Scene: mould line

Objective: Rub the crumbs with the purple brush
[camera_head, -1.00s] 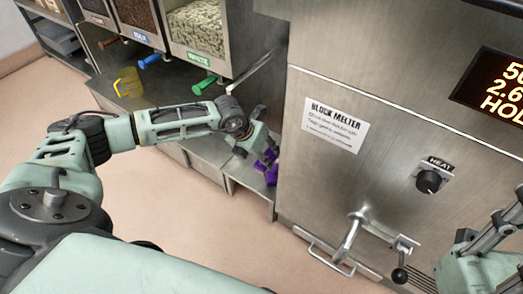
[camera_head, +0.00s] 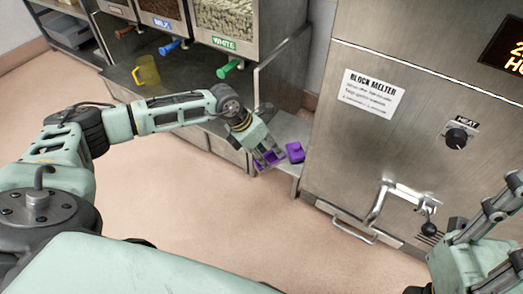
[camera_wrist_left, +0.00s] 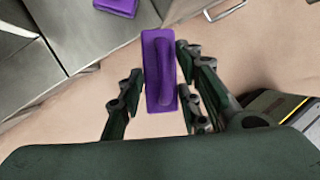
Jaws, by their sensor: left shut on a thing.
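My left gripper (camera_head: 262,158) is shut on the purple brush (camera_head: 268,159). In the left wrist view the brush (camera_wrist_left: 153,72) shows as a long purple piece with a raised grip, between the fingers (camera_wrist_left: 160,98). It is held out in front of the low metal counter (camera_head: 287,128), with the floor behind it. I cannot make out any crumbs. My right gripper (camera_head: 485,212) is partly in view at the right edge, near the melter; its jaw opening is unclear.
A second purple item (camera_head: 295,152) rests on the counter's end, right beside the held brush. The block melter (camera_head: 400,150) stands to the right, with a tap (camera_head: 378,205) low down. A yellow jug (camera_head: 147,71) stands beneath the dispensers (camera_head: 232,25). The floor is clear.

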